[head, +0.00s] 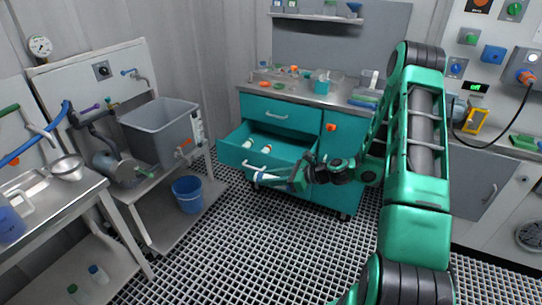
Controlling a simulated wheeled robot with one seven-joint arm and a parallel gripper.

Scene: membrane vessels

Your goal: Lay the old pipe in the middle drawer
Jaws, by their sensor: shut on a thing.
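The teal cabinet (264,103) stands at the back with its middle drawer (233,157) pulled out. A few small white and orange items lie inside the open drawer. My gripper (283,181) is at the front right of this drawer, shut on a white and blue pipe (268,178). The pipe lies roughly level and overlaps the drawer's front in the picture. I cannot tell its height above the drawer. Part of the drawer's right side is hidden behind my gripper.
A grey tank (160,130) stands on a bench at the left, with a blue bucket (188,193) below. A metal table (50,190) holds a bowl (66,168) at the far left. Small items crowd the cabinet top (300,97). The grated floor (230,250) in front is clear.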

